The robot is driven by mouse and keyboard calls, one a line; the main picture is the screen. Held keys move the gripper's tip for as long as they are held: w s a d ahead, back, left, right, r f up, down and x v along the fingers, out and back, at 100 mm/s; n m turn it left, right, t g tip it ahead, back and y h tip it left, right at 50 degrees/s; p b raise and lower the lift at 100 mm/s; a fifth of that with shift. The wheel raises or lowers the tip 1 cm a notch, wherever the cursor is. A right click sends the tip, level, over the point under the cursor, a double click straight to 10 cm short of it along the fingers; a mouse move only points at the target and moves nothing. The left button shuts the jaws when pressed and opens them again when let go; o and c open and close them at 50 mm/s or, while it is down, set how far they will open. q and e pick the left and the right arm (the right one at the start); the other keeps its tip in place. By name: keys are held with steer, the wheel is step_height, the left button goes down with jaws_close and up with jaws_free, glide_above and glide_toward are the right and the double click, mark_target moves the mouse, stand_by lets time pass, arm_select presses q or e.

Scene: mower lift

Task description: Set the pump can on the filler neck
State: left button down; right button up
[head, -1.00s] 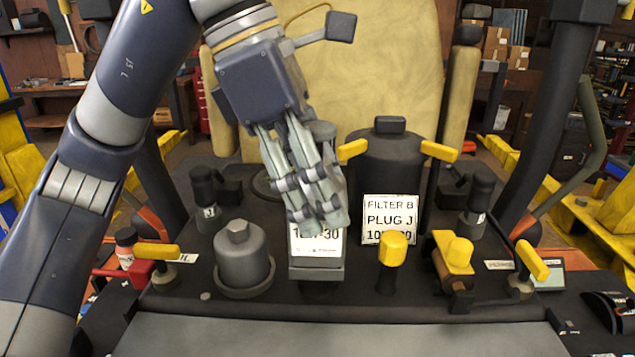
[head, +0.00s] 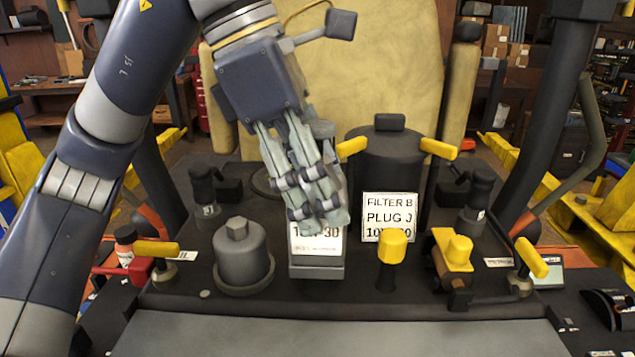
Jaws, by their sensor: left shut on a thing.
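The pump can is a grey box-shaped can (head: 318,268) with a white label reading roughly 10W-30. It stands upright at the middle of the dark deck. My left gripper (head: 322,215) is shut on the can from above and covers its upper part. The can's base looks at or very close to the deck; I cannot tell whether it touches. I cannot make out the filler neck; it may be hidden by the can or gripper. My right gripper is not in view.
A grey domed cap (head: 242,255) stands close left of the can. A yellow-topped knob (head: 391,248) and a yellow-handled valve (head: 455,257) stand to the right. The front grey panel (head: 330,333) is clear.

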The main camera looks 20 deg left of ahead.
mark_target(315, 123)
arm_select(q)
steer(key=shift+f+b, duration=0.75)
steer(key=shift+f, duration=0.1)
steer(key=c, duration=0.7)
jaws_free()
steer(key=shift+o, duration=0.5)
steer(key=shift+f, duration=0.1)
step_height(315, 123, up, 8)
steer(key=p, duration=0.7)
